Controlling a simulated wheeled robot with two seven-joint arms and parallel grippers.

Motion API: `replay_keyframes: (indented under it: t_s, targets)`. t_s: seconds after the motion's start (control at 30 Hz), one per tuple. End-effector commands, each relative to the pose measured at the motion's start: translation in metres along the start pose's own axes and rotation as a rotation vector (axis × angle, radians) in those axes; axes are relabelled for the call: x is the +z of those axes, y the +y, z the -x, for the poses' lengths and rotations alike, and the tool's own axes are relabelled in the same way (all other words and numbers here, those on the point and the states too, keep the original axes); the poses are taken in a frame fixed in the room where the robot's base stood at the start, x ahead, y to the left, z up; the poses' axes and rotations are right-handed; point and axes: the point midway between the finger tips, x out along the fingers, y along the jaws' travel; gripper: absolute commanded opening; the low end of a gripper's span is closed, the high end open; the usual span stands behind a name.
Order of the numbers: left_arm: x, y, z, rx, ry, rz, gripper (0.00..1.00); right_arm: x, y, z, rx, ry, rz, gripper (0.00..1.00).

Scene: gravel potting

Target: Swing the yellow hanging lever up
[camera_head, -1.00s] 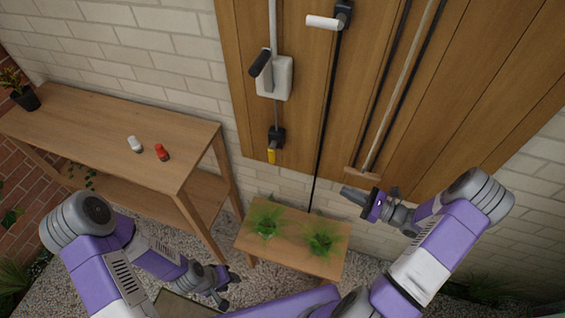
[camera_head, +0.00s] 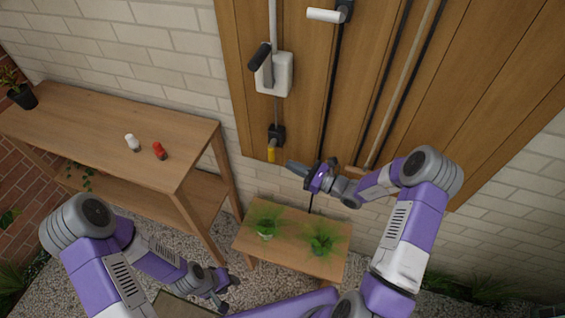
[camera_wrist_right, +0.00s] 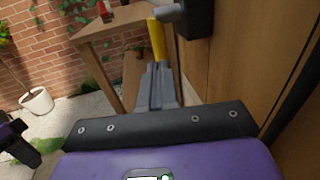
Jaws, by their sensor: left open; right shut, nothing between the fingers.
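The yellow lever (camera_head: 271,154) hangs straight down from a dark mount (camera_head: 276,134) on the wooden wall panel. My right gripper (camera_head: 290,164) is shut and empty, just right of the lever's lower end in the head view. In the right wrist view the shut fingers (camera_wrist_right: 158,68) point toward the lever (camera_wrist_right: 157,38), which shows directly beyond their tips. I cannot tell whether they touch. My left gripper (camera_head: 231,291) is open and low at the bottom of the head view, far from the lever.
A grey box with a black handle (camera_head: 274,74) sits above the lever. A white-handled lever (camera_head: 327,15) is at upper right. A small bench (camera_head: 288,241) with two green plants stands below. A wooden table (camera_head: 110,118) at left holds a white and a red item.

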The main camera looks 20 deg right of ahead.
Motion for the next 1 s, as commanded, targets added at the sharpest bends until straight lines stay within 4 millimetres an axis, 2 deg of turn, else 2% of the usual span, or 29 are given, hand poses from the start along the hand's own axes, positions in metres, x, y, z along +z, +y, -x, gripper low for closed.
replay_keyframes:
  t_s: [0.1,0.3,0.77,1.0]
  targets:
    - [0.000,-0.002,-0.005,0.000,0.000,0.000,0.43,-0.002,0.001,-0.021,0.003,-0.001,0.000,0.00]
    - [0.000,-0.003,-0.008,0.000,0.000,0.000,0.43,-0.001,0.000,-0.041,0.000,0.000,-0.001,0.00]
    - [0.000,-0.003,-0.008,0.000,0.000,0.000,0.43,0.000,0.000,-0.045,0.000,-0.001,-0.001,0.00]
    - [-0.001,-0.006,-0.016,0.000,0.000,0.000,0.43,-0.004,0.000,-0.046,-0.001,-0.044,-0.011,0.00]
